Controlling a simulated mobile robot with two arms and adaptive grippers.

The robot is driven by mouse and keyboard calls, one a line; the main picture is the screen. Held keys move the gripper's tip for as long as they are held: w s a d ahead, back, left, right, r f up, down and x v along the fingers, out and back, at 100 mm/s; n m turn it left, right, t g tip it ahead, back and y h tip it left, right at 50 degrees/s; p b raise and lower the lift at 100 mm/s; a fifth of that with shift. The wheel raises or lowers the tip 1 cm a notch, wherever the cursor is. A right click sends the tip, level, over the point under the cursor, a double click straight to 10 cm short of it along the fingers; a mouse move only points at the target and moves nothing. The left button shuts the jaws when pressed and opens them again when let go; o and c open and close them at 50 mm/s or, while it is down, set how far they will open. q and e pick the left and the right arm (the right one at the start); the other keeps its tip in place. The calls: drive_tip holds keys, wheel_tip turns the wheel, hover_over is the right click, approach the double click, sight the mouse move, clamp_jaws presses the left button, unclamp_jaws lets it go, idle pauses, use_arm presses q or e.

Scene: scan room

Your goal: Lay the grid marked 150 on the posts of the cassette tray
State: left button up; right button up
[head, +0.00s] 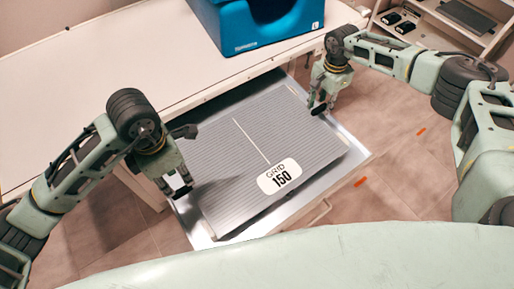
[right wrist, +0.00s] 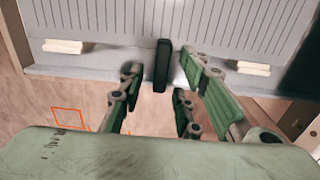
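The grid marked 150 (head: 232,178) is a grey ribbed plate with a white centre line and a white label. It lies over the metal cassette tray (head: 357,148) in the head view; I cannot tell whether it touches the posts. Pale blocks, perhaps posts, show beside its edge in the right wrist view (right wrist: 67,47). My left gripper (head: 175,189) is at the grid's left edge, its grip unclear. My right gripper (head: 317,104) is at the far right edge. In the right wrist view its fingers stand apart either side of a dark upright bar (right wrist: 162,65), with gaps visible.
The tray is pulled out from under a white table (head: 110,55). A shelf (head: 440,35) with small dark items is at the top right. Open tiled floor (head: 385,120) lies right of the tray.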

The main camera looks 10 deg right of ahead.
drive_tip(key=shift+r, duration=0.3)
use_arm(q)
wheel_tip(320, 180, up, 5)
drive_tip(key=shift+f, duration=0.15)
use_arm(e)
wheel_tip(320, 180, up, 11)
drive_tip(key=shift+r, duration=0.2)
idle(0.4)
